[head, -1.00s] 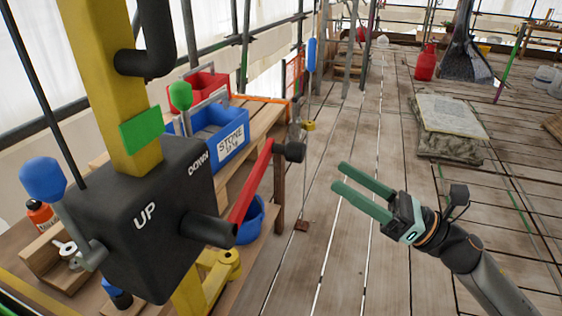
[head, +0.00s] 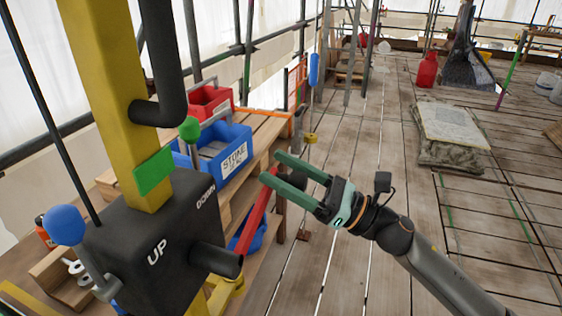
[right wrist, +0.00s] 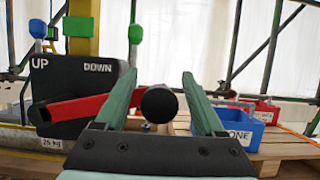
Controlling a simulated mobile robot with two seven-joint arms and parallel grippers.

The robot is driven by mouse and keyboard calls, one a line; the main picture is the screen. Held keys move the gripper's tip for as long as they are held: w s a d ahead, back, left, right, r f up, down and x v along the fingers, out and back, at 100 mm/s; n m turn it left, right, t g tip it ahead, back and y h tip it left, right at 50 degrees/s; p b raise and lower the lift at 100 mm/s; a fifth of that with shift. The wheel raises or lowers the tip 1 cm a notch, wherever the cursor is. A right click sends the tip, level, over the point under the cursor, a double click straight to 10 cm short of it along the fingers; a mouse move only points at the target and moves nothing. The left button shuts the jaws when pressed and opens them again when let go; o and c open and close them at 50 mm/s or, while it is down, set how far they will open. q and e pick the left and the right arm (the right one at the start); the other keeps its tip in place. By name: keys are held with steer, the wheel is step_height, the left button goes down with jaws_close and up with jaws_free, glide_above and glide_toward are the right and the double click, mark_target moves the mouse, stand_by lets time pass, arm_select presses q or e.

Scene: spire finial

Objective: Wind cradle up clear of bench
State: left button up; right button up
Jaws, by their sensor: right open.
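The winch is a black box (head: 150,250) marked UP and DOWN on a yellow post (head: 112,90). Its red crank arm (head: 256,216) slants up to the right from a black hub. In the right wrist view, the round black knob (right wrist: 159,104) shows between the two open fingers, not clamped. A blue crate (head: 232,145) labelled STONE sits on the wooden bench (head: 268,128). I cannot tell whether it is the cradle. My left gripper is out of view.
A blue-knobbed lever (head: 65,226) and a green-knobbed lever (head: 189,129) flank the box. A red crate (head: 208,99) stands behind the blue one. A wrapped stack (head: 452,140) sits on the plank floor at right. The planks between are clear.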

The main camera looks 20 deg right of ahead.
steer(key=shift+w+a, duration=0.1)
steer(key=shift+a, duration=0.1)
jaws_close()
stand_by(0.6)
stand_by(0.8)
